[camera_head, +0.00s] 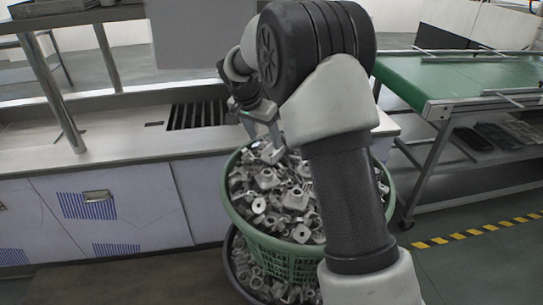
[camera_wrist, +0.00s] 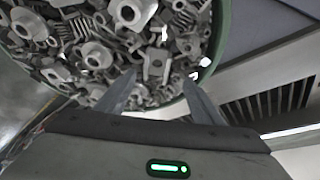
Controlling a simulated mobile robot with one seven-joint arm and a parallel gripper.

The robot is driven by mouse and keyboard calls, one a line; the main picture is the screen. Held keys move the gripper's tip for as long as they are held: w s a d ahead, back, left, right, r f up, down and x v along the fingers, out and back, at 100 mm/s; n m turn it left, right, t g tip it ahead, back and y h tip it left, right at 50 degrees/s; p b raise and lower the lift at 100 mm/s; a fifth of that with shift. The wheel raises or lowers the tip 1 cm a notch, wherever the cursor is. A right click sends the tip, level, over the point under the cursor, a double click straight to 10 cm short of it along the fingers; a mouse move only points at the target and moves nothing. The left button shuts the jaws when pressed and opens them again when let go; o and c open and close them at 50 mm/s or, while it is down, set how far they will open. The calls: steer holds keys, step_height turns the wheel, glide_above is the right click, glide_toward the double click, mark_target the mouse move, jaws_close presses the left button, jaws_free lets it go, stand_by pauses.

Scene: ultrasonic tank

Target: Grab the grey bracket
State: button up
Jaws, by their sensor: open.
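A green basket (camera_head: 273,251) full of grey metal parts stands in front of the counter. Many grey brackets (camera_head: 267,179) lie jumbled in it, and no single one stands apart. In the wrist view the heap fills the upper part, with a flat bracket with a hole (camera_wrist: 157,66) just beyond the fingers and a round-bossed part (camera_wrist: 94,56) to its left. My gripper (camera_head: 268,143) is over the basket's far left rim. In the wrist view my gripper (camera_wrist: 155,100) has its two fingers spread apart with nothing held between them. My arm hides the basket's right part.
A second dark container (camera_head: 243,272) with more parts sits under the basket. The counter (camera_head: 100,145) with a slotted grate (camera_head: 197,115) lies behind and left. A green-topped conveyor table (camera_head: 460,78) stands at right, with striped floor tape (camera_head: 475,231) before it.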

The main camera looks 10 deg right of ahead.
mark_target(270, 159)
steer(key=shift+x, duration=0.8)
steer(key=x, duration=0.4)
steer(key=shift+s+d+f, duration=0.25)
steer(key=shift+s+f, duration=0.05)
steer(key=shift+w+d+f, duration=0.1)
steer(key=shift+w+f, duration=0.1)
steer(key=shift+f, duration=0.15)
steer(key=c, duration=1.2)
